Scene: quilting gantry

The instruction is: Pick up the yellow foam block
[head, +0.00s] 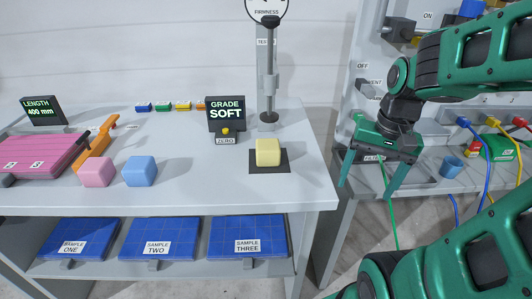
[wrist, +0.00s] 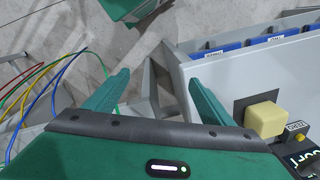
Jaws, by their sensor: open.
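The yellow foam block (head: 268,152) sits on a dark square pad (head: 284,168) near the right front of the white table, below the firmness gauge's plunger stand. It also shows at the right of the wrist view (wrist: 265,118), to the right of my fingers. My gripper (head: 368,192) is open and empty, with its green fingers pointing down, to the right of the table's edge in the head view. In the wrist view, my open gripper (wrist: 155,95) has only floor and the table's leg between its fingers.
A pink block (head: 96,172) and a blue block (head: 140,171) stand on the table (head: 215,185) to the left. The firmness gauge (head: 269,80) rises behind the yellow block. A GRADE SOFT display (head: 226,113) stands left of it. Cables (head: 487,160) hang at the right.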

